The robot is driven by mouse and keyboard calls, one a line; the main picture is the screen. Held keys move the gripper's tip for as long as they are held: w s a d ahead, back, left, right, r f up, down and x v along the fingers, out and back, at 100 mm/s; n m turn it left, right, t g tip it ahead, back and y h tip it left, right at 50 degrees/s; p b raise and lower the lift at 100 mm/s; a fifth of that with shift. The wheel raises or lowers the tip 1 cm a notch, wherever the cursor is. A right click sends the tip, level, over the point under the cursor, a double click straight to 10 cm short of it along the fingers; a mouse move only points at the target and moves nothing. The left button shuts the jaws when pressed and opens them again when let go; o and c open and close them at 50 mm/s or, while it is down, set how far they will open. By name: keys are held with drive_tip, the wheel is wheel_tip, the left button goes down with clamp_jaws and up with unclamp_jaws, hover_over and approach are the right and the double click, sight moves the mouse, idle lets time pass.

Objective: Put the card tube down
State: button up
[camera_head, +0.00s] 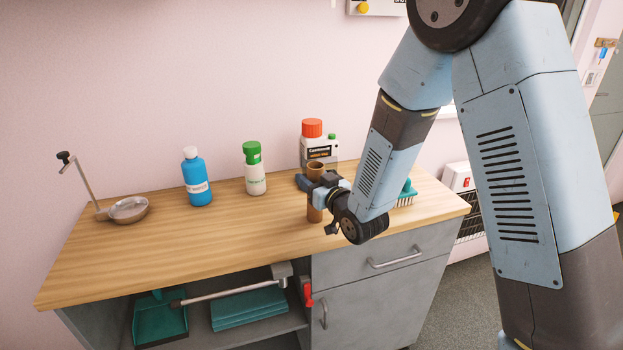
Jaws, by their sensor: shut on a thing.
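The card tube (314,214) is a brown upright cylinder near the right part of the wooden worktop (130,250). Its open top shows above my gripper and its lower end shows below. My gripper (316,187) is shut around the middle of the tube, reaching in from the right. The tube's lower end is at or just above the worktop; I cannot tell whether it touches. Part of the tube is hidden by the gripper.
A red-capped container (312,128) stands close behind the tube. A green-capped bottle (254,169) and a blue bottle (196,177) stand left. A metal dish with a handle (129,209) is far left. A teal brush (407,194) is right. The front left worktop is clear.

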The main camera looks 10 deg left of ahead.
drive_tip(key=o, duration=1)
drive_tip(key=shift+s+d, duration=0.1)
